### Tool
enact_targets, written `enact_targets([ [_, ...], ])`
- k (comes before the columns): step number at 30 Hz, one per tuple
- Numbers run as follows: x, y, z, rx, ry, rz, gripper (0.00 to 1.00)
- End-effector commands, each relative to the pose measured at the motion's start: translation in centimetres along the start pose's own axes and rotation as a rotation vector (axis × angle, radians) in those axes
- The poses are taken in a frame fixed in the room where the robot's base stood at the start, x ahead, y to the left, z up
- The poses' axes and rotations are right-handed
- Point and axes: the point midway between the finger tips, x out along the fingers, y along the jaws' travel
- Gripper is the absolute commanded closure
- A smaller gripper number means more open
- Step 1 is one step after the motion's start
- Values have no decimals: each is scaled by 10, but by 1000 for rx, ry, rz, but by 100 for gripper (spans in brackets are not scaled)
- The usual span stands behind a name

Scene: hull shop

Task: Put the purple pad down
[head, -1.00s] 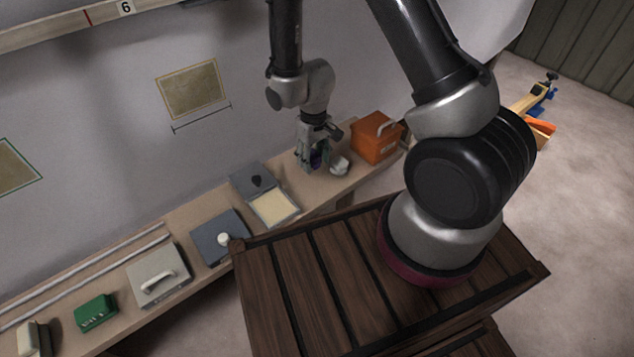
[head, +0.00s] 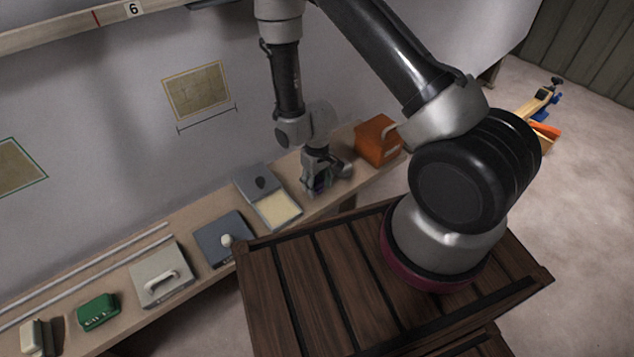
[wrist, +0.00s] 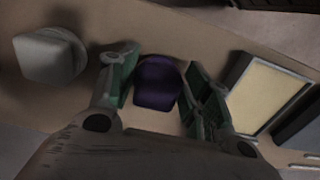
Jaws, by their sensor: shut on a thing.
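The purple pad (wrist: 157,83) sits between the two fingers of my gripper (wrist: 160,92) in the wrist view, and the gripper is shut on it. In the head view my gripper (head: 319,186) points down over the narrow bench (head: 190,219), right of the open box with a cream pad (head: 275,210). Only a small dark purple patch of the pad shows there. I cannot tell whether the pad touches the bench top.
A pale rounded object (wrist: 48,55) stands beside my gripper. An orange box (head: 377,141) is further right on the bench. A slate-blue box (head: 222,240), a grey handled box (head: 160,276) and a green block (head: 98,311) stand to the left. A dark slatted crate (head: 300,290) is in front.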

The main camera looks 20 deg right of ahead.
Motion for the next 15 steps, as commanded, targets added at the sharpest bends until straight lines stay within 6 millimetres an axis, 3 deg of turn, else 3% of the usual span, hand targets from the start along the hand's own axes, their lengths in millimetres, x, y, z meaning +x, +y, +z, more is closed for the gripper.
enact_targets([
  [1, 2, 0, 0, 0, 0, 0, 70],
  [2, 2, 0, 0, 0, 0, 0, 49],
  [5, 2, 0, 0, 0, 0, 0, 31],
  [15, 1, 0, 0, 0, 0, 0, 30],
])
